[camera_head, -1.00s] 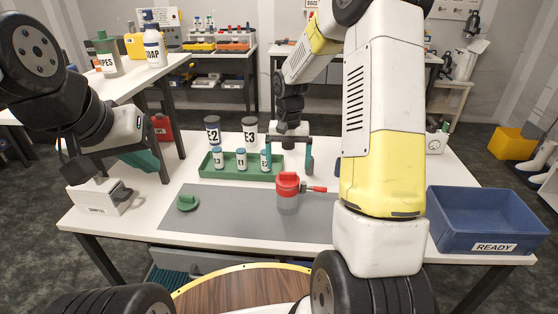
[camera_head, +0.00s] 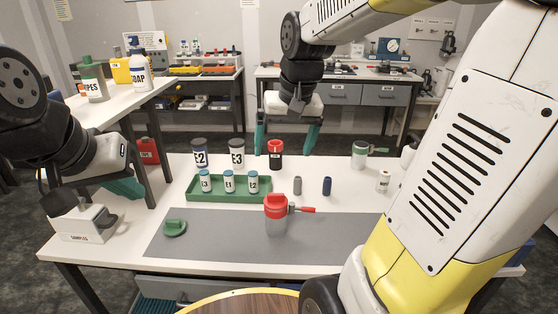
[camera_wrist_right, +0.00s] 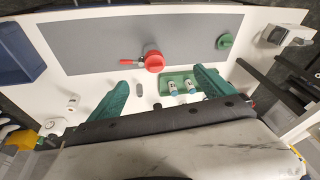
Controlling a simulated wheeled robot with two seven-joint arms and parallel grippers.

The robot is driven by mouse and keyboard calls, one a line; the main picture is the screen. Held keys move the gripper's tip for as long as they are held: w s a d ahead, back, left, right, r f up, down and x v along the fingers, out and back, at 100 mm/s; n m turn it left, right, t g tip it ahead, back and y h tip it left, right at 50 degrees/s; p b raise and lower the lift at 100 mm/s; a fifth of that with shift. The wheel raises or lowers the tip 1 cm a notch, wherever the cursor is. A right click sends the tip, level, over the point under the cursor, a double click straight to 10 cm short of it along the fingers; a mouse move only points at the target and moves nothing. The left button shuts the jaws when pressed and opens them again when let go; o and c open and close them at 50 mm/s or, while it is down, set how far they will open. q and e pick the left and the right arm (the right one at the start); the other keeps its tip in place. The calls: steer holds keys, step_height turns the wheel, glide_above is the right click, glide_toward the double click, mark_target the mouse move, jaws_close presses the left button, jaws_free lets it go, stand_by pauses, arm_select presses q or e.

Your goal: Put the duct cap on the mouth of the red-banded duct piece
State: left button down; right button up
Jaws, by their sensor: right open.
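A green round piece with a raised grip, which looks like the duct cap (camera_head: 175,228), lies on the left of the grey mat; the right wrist view shows it too (camera_wrist_right: 224,41). The red-banded duct piece (camera_head: 275,222) stands upright on the mat, with a red handle pointing right. Its top looks red, also from above in the right wrist view (camera_wrist_right: 154,61); I cannot tell whether its mouth is open. My right gripper (camera_head: 286,148) is open and empty, raised behind the duct piece. My left gripper (camera_head: 125,188) is at the far left, its fingers partly hidden.
A green tray (camera_head: 220,194) with several small bottles stands behind the mat, with larger jars behind it. A SAMPLES box (camera_head: 82,228) sits at left. The mat between cap and duct piece is clear.

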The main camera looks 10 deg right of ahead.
steer(key=s+a+r+n+t+y, duration=0.1)
steer(key=s+t, duration=0.2)
steer(key=s, duration=0.8)
steer(key=shift+s+r, duration=0.15)
